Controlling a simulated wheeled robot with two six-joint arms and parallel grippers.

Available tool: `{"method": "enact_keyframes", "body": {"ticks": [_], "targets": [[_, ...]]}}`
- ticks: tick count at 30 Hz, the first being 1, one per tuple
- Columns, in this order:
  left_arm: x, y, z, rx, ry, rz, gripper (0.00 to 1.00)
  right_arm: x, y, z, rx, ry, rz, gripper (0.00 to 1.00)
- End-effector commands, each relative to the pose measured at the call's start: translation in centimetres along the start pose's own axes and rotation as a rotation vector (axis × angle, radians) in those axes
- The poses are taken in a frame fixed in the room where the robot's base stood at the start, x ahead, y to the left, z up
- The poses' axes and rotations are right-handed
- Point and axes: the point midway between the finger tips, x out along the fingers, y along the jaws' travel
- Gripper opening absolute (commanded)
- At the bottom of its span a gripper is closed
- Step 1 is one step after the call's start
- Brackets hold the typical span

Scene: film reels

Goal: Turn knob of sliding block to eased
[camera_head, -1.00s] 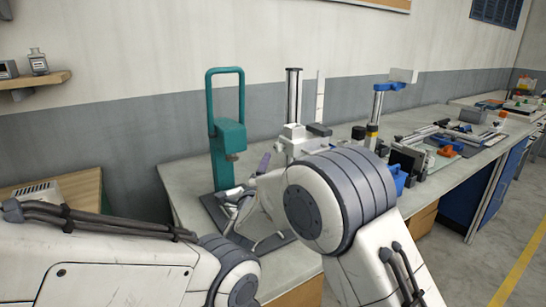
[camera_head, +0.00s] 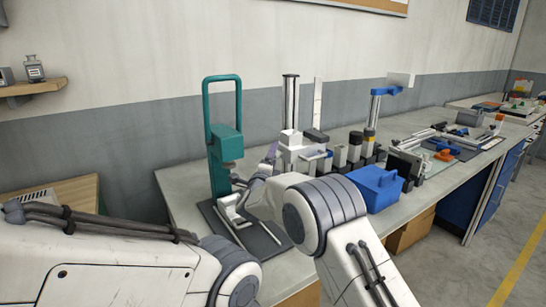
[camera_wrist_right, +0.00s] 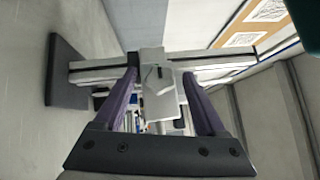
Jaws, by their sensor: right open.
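The sliding block (camera_head: 291,138) is a light block on an upright metal post (camera_head: 291,95) at the back of the bench. In the right wrist view the post lies sideways and the pale block (camera_wrist_right: 152,62) shows between the fingers. My right gripper (camera_head: 270,158) is just left of the block in the head view. In the wrist view its two purple fingers (camera_wrist_right: 162,85) are apart with nothing gripped. My left arm shows at the lower left, but its gripper is out of sight.
A green press (camera_head: 225,145) stands left of the post, on a dark plate (camera_head: 262,240). A blue box (camera_head: 378,187) and a blue-topped stand (camera_head: 376,105) are to the right. More tools fill the bench (camera_head: 180,180) farther right.

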Motion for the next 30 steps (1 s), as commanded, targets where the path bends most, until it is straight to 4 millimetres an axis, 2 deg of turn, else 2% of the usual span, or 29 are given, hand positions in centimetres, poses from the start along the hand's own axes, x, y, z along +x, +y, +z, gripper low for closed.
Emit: {"method": "enact_keyframes", "body": {"ticks": [5,6,8,9,11,12,23,30], "targets": [[0.0,0.0,0.0,0.0,0.0,0.0,0.5,0.0,0.0,-0.1,-0.001,0.0,0.0,0.73],[0.0,0.0,0.0,0.0,0.0,0.0,0.5,0.0,0.0,-0.1,-0.001,0.0,0.0,0.69],[0.0,0.0,0.0,0.0,0.0,0.0,0.5,0.0,0.0,-0.1,-0.001,0.001,0.0,0.47],[0.0,0.0,0.0,0.0,0.0,0.0,0.5,0.0,0.0,-0.1,-0.001,0.001,0.0,0.31],[0.0,0.0,0.0,0.0,0.0,0.0,0.5,0.0,0.0,-0.1,-0.001,0.001,0.0,0.08],[0.0,0.0,0.0,0.0,0.0,0.0,0.5,0.0,0.0,-0.1,-0.001,0.001,0.0,0.0],[-1.1,0.1,-0.1,0.0,0.0,0.0,0.5,0.0,-0.4,0.0,-0.04,0.0,0.04,0.0],[-4.3,0.3,-0.2,0.0,0.0,0.0,0.5,0.1,-1.1,0.1,-0.15,0.001,0.151,0.0]]}}
